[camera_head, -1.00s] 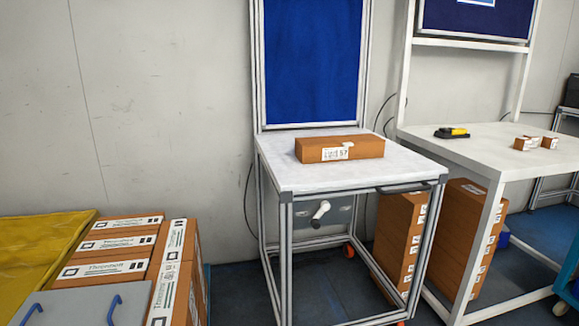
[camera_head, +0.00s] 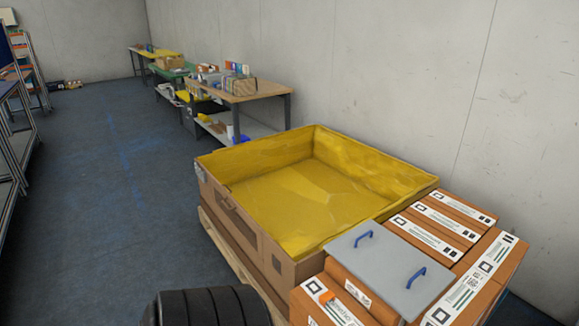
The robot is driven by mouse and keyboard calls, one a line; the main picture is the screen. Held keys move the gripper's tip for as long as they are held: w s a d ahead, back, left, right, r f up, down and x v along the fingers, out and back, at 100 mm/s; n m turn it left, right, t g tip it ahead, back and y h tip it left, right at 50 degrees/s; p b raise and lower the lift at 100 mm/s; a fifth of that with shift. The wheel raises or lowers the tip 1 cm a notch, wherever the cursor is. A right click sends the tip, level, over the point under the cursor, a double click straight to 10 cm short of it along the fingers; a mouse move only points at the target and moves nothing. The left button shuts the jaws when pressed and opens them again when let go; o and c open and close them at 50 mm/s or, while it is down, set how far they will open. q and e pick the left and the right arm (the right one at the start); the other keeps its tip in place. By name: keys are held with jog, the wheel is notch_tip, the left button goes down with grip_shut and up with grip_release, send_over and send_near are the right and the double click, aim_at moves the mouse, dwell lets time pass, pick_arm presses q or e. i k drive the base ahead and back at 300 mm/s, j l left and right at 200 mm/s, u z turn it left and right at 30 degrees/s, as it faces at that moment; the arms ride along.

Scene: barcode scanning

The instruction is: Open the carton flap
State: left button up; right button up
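Several brown cartons with white printed labels (camera_head: 470,280) stand at the lower right, beside a large open box. A grey board with two blue handles (camera_head: 390,268) lies on top of some of them. I cannot tell which carton the task means, and no raised flap shows on these cartons. The large brown box (camera_head: 240,222) is open at the top, lined with yellow sheet, and looks empty. A black ribbed part, likely mine, shows at the bottom edge. Neither gripper is in view.
The large box stands on a wooden pallet (camera_head: 229,248). A wooden-topped table (camera_head: 262,90) with small goods stands behind it, with more tables further back along the wall. The blue-grey floor (camera_head: 100,190) at left is mostly clear; metal racks stand at the far left edge.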

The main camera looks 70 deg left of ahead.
aim_at(250, 229)
jog(key=u, duration=2.6)
jog(key=i+j+z, duration=0.1)
jog(key=z, duration=0.55)
jog(key=i+j+z, duration=0.2)
jog(key=j, duration=0.15)
jog(key=i+j+z, duration=0.2)
jog(key=j, duration=0.2)
jog(key=i+j+z, duration=0.15)
jog(key=j, duration=0.25)
jog(key=i+j+z, duration=0.2)
jog(key=j, duration=0.2)
jog(key=k, duration=0.1)
